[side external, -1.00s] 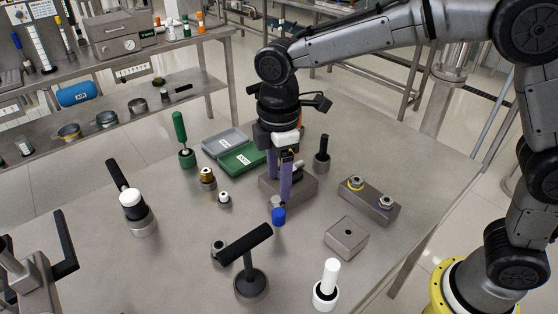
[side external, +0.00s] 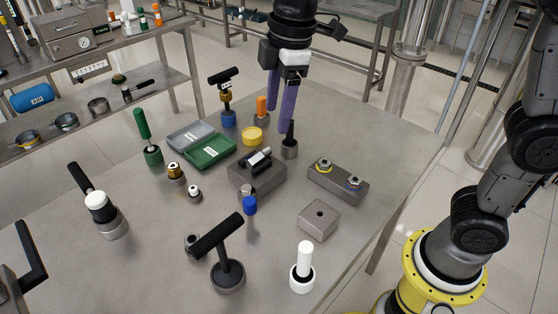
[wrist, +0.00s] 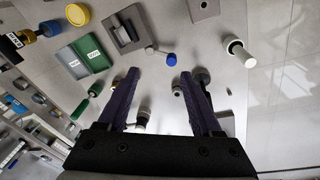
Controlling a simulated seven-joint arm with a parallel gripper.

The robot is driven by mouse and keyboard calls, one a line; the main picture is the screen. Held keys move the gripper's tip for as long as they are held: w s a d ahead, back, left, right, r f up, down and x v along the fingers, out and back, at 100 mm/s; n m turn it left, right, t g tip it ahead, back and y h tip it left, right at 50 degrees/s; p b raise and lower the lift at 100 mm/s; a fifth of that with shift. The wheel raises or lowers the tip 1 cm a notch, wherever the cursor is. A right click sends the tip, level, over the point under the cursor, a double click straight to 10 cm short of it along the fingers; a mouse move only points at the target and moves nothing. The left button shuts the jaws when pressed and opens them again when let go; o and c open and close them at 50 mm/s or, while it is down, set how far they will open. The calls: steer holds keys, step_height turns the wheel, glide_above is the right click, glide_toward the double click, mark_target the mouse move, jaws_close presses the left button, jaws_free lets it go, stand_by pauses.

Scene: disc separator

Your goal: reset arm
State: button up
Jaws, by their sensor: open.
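My gripper (side external: 279,112) is raised above the back part of the steel table (side external: 120,265), its two purple fingers apart with nothing between them. In the wrist view, my gripper (wrist: 160,78) is also open and empty. Below it in the side view stand a grey block with a black and silver part on top (side external: 257,172) and a dark upright post (side external: 290,145). The post is close to one fingertip in the picture; I cannot tell the depth between them.
A blue-capped part (side external: 250,205), a T-handled tool (side external: 227,275), a white cylinder (side external: 302,265), a two-fitting block (side external: 338,182) and a plain block (side external: 319,221) stand on the table. A green and grey tray (side external: 209,152) lies at the back left. Free table lies at the front left.

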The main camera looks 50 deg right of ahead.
steer(key=s+d+r+m+t, duration=0.25)
steer(key=s+d+m, duration=0.25)
steer(key=s+d, duration=0.55)
steer(key=s+d+f+m+t, duration=0.1)
steer(key=s+f+m, duration=0.6)
steer(key=s, duration=0.1)
steer(key=shift+s+d+f+m+h, duration=0.25)
steer(key=shift+f+m+h, duration=0.05)
